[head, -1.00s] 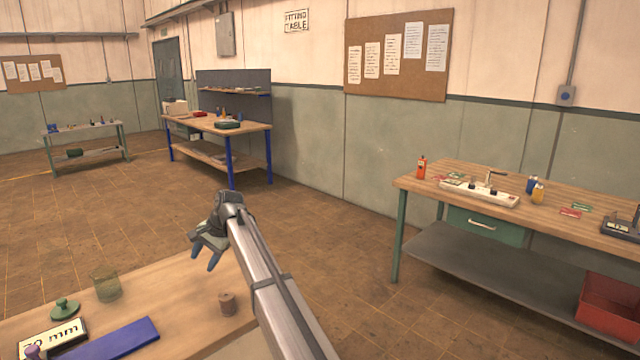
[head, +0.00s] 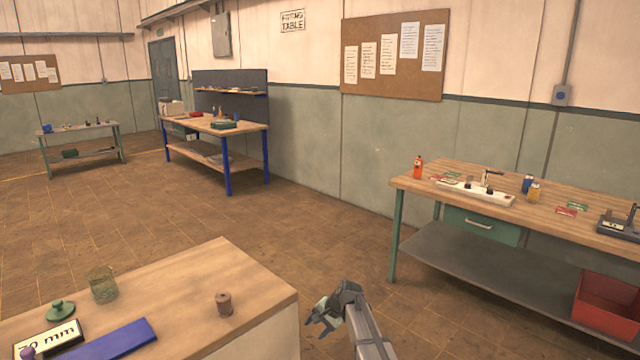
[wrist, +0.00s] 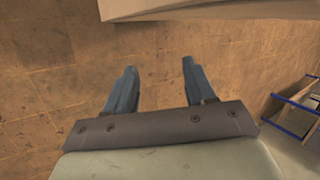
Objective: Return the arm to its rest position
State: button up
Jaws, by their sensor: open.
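My gripper (head: 318,318) hangs over the brown floor, just off the right side of the near wooden table (head: 225,262) in the head view.
A workbench (head: 540,215) with a red bin (head: 605,300) stands right. Floor lies open between.

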jog(key=s+d+f+n+g+h, duration=0.1)
jog(key=s+d+f, duration=0.3)
jog(key=s+f, duration=0.45)
jog(key=s+d+f+n+g+h, duration=0.1)
jog(key=s+d+f+g, duration=0.15)
jog(key=s+f, duration=0.6)
jog(key=s+d+f+n+g+h, duration=0.1)
jog(key=s+d+f, duration=0.4)
jog(key=s, duration=0.6)
jog(key=s+d+f+n+g+h, duration=0.1)
jog(key=s+d+f, duration=0.1)
jog(key=s, duration=0.8)
jog(key=s+d+f+n+g, duration=0.1)
jog(key=s+d+f+g, duration=0.1)
jog(key=s, duration=0.8)
jog(key=s+d+f+n+g+h, duration=0.1)
jog(key=s+d+f, duration=0.1)
jog(key=s, duration=0.8)
jog(key=shift+s+d+f+n+h, duration=0.2)
jog(key=shift+s+f+n+h, duration=0.1)
jog(key=shift+f, duration=0.15)
